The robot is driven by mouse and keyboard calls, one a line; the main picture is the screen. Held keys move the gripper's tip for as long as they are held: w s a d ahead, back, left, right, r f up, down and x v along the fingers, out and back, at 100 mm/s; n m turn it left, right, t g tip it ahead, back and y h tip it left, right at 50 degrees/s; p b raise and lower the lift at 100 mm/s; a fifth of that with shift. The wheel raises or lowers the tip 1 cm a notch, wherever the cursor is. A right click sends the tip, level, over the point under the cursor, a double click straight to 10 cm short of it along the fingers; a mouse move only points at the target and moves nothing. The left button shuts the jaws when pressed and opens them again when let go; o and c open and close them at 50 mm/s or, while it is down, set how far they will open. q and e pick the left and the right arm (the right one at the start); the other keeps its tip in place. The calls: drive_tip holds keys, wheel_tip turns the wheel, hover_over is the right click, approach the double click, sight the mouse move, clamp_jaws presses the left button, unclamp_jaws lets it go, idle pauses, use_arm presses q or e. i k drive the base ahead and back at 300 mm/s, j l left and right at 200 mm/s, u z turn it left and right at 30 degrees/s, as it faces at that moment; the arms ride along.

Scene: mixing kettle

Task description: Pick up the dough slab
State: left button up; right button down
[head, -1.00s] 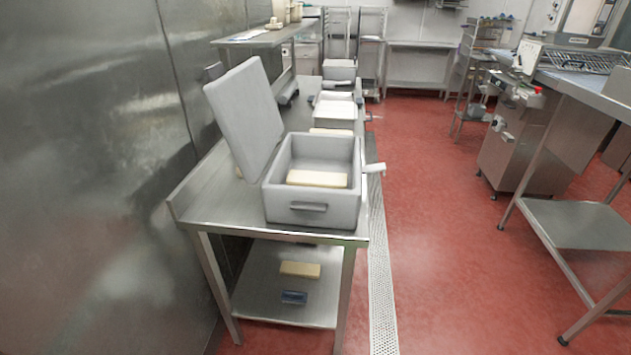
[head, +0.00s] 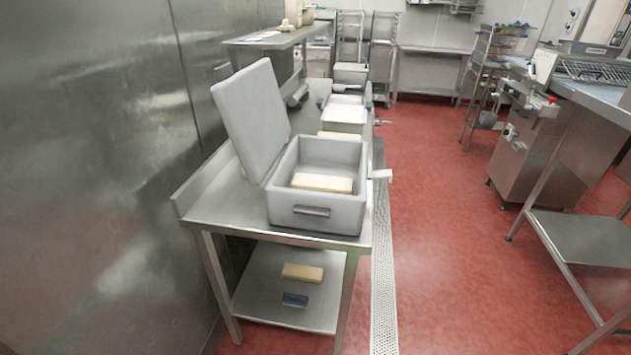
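A pale cream dough slab (head: 322,183) lies inside a grey open box (head: 314,217) on the steel table. The box lid (head: 252,118) stands tilted up on its left side. A similar cream slab (head: 302,272) lies on the table's lower shelf, beside a small dark blue block (head: 295,300). Another cream piece (head: 340,135) shows partly behind the box. Neither of my grippers is in the head view.
The steel table (head: 205,212) stands against a metal wall on the left. A floor drain grate (head: 384,290) runs along its right side. Open red floor (head: 450,240) lies between it and a steel bench (head: 580,238) on the right. Shelving racks stand at the back.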

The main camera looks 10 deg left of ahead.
sight(322, 183)
drive_tip(key=i+l+u, duration=0.35)
drive_tip(key=l, duration=0.3)
drive_tip(key=i+l+u, duration=0.1)
drive_tip(key=l+u, duration=0.25)
drive_tip(key=l, duration=0.3)
drive_tip(key=i+l+u, duration=0.1)
drive_tip(key=l+u, duration=0.2)
drive_tip(key=l, duration=0.45)
drive_tip(key=l+u, duration=0.35)
drive_tip(key=l, duration=0.4)
